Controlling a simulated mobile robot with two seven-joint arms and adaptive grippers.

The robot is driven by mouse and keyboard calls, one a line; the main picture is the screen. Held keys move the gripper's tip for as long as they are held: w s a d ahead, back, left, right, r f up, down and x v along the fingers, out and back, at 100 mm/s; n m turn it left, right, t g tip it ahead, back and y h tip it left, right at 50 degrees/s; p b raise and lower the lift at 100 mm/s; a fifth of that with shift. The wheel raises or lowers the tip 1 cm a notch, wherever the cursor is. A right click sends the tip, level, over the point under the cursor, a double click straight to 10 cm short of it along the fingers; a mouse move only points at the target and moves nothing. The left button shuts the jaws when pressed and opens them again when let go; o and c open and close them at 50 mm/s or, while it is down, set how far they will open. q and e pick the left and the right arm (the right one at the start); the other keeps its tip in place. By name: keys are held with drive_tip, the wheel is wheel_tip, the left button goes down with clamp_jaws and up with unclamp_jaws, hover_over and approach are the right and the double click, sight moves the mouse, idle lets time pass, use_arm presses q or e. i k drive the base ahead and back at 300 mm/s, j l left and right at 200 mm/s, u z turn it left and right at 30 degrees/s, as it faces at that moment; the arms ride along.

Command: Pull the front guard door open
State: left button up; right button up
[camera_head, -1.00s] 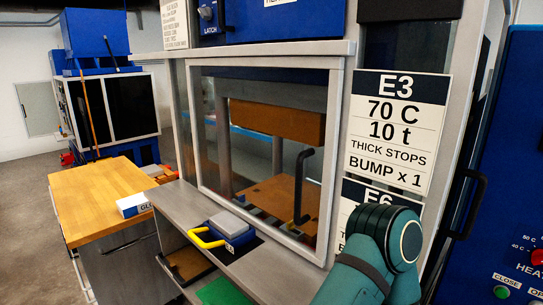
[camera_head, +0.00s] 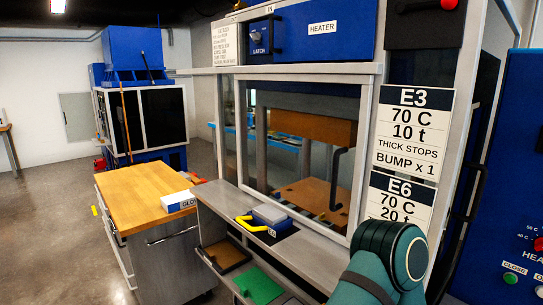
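The front guard door (camera_head: 367,130) is a clear panel in a pale metal frame at the centre of the press. It appears shut. Its black upright bar handle (camera_head: 337,180) is at the right side of the panel. Through the panel I see a brown block above and a brown plate below. My teal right arm shows at the lower right, in front of the press, and its gripper is out of view. My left arm and gripper are not in view. Nothing of mine is seen touching the handle.
A grey ledge (camera_head: 222,199) below the door carries a blue-grey block with a yellow handle (camera_head: 246,222). A wood-topped cabinet (camera_head: 140,197) with a white box (camera_head: 178,201) stands left. A blue control panel (camera_head: 502,180) stands right. Open floor lies far left.

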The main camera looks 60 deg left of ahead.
sight(367, 81)
drive_tip(key=u, duration=1.95)
